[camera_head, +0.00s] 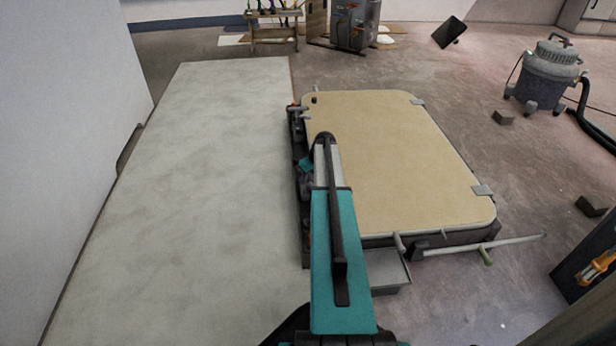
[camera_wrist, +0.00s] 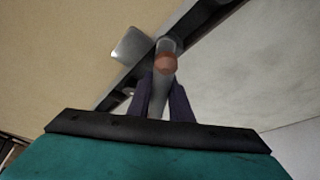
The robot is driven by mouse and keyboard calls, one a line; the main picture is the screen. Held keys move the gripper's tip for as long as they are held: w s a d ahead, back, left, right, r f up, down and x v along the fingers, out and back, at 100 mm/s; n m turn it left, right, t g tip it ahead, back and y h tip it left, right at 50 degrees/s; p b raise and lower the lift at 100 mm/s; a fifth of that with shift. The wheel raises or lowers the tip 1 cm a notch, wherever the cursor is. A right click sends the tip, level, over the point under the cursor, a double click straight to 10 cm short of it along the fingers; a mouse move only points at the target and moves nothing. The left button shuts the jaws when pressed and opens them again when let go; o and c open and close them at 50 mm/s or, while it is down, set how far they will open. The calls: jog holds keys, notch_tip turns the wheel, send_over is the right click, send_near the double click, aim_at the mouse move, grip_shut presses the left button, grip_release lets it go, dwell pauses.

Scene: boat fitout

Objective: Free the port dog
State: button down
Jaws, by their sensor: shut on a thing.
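A hatch with a tan panel (camera_head: 390,150) and a pale rounded rim lies in the middle of the head view. In the wrist view a grey dog handle (camera_wrist: 166,47) with a reddish-brown end stands at the hatch's edge. My gripper (camera_wrist: 163,95) has its two dark purple fingers closed around this handle from both sides. In the head view my gripper (camera_head: 305,168) is at the hatch's left edge, mostly hidden behind my arm. The dog's lower parts and its latch are hidden there, so I cannot tell how far it is turned.
A pale flat surface (camera_head: 210,180) runs along the left. A vacuum (camera_head: 548,75) stands at the back right. Dark blocks (camera_head: 503,117) lie on the floor.

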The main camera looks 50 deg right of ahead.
jog(key=shift+s+d+r+m+h+p, duration=0.25)
jog(key=shift+d+m+h+p, duration=0.2)
jog(key=shift+m+p, duration=0.35)
jog(key=m+h+p, duration=0.1)
jog(key=m+p, duration=0.1)
jog(key=p, duration=0.2)
jog(key=shift+m, duration=0.3)
jog(key=m+g+h+p, duration=0.1)
jog(key=m+p, duration=0.2)
jog(key=c, duration=2.5)
grip_release()
jog(key=shift+m+g+h+p, duration=0.25)
jog(key=shift+m+g+p, duration=0.15)
jog(key=shift+m+p, duration=0.75)
jog(key=shift+o, duration=0.5)
jog(key=shift+s+f+m+g, duration=0.15)
jog(key=shift+m+g, duration=0.15)
jog(key=shift+m, duration=0.65)
jog(key=o, duration=0.9)
jog(key=shift+o, duration=0.2)
jog(key=shift+a, duration=0.2)
